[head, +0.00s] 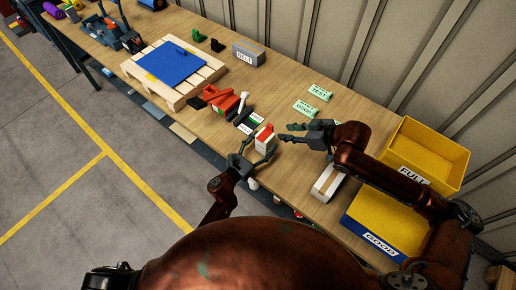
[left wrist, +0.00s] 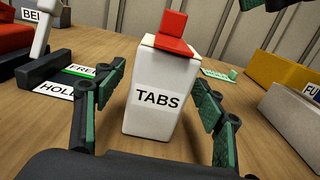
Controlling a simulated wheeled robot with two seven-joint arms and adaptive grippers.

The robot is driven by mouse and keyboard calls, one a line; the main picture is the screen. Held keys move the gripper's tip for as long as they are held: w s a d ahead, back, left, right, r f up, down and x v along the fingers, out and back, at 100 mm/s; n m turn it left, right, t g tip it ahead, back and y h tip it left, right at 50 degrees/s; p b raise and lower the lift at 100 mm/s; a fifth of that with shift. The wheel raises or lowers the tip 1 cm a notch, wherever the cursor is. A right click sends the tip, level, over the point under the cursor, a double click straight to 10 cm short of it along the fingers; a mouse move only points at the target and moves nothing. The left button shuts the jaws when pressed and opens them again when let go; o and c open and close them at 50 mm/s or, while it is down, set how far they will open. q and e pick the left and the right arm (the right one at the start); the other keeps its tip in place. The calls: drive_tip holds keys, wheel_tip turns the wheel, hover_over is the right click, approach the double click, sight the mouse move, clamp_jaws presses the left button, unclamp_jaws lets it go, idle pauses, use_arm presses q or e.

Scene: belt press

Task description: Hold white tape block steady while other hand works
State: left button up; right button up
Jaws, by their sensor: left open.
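The white block (head: 266,147) with a red top stands upright on the bench. In the left wrist view the block (left wrist: 157,95) bears the label TABS, and a red piece (left wrist: 170,35) sits on its top. My left gripper (head: 255,147) is open around the block. Its green-padded fingers (left wrist: 158,100) stand on either side, with a visible gap to the block on each side. My right gripper (head: 284,132) is just to the right of the block, pointing at it, with its fingers apart and nothing seen between them.
Label plates HOLD and FREE (left wrist: 72,82) lie left of the block, beside a red press (head: 222,99). A blue mat (head: 172,64) lies on a pallet further off. Yellow FULL bin (head: 430,150) and blue-fronted GOOD bin (head: 375,240) stand right. TEST and GOOD cards lie behind.

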use_arm(q)
drive_tip(key=shift+w+d, duration=0.35)
drive_tip(key=shift+w, duration=0.1)
drive_tip(key=c, duration=1.4)
